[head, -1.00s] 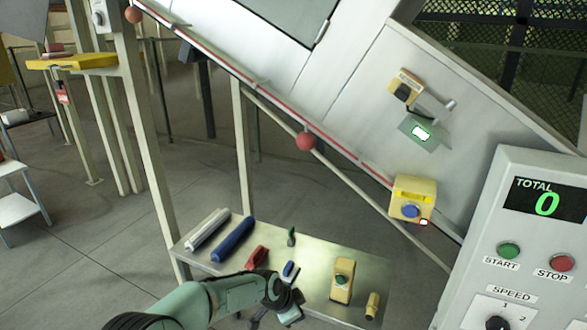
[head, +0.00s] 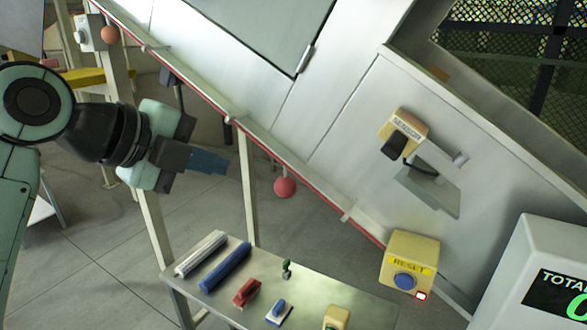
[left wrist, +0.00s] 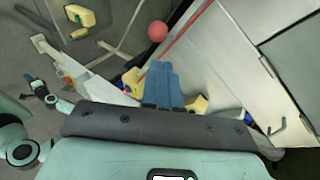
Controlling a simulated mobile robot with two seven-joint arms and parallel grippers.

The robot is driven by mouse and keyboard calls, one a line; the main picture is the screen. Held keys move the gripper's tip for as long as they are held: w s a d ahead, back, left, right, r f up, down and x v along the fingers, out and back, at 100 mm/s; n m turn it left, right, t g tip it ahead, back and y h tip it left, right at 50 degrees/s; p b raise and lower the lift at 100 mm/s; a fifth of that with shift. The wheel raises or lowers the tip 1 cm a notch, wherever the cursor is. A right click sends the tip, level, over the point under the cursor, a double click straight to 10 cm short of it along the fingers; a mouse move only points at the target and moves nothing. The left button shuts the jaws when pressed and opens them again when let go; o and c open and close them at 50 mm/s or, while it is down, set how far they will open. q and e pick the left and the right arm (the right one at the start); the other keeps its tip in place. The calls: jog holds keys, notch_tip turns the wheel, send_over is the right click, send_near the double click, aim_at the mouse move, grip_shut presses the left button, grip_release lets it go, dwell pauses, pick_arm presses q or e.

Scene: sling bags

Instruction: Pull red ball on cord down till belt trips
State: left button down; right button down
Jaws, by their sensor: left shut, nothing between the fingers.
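The red ball (head: 285,187) hangs just below the red cord (head: 300,174) that runs along the slanted belt frame. It also shows in the left wrist view (left wrist: 157,31), beyond my fingertips. My left gripper (head: 210,161) is shut and empty, its blue fingers pointing right toward the ball. A clear gap separates them in the head view. The shut fingers show in the left wrist view (left wrist: 162,85).
A yellow RESET box (head: 409,264) with a blue button and lit red lamp is at the cord's lower end. A metal table (head: 300,285) with several small items stands below. A pale post (head: 248,190) stands between gripper and ball.

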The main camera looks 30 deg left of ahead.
aim_at(278, 185)
pick_arm(q)
jog(key=x, duration=1.3)
jog(key=shift+f, duration=0.2)
pick_arm(e)
jog(key=shift+s, duration=0.3)
pick_arm(q)
jog(key=shift+s, duration=0.15)
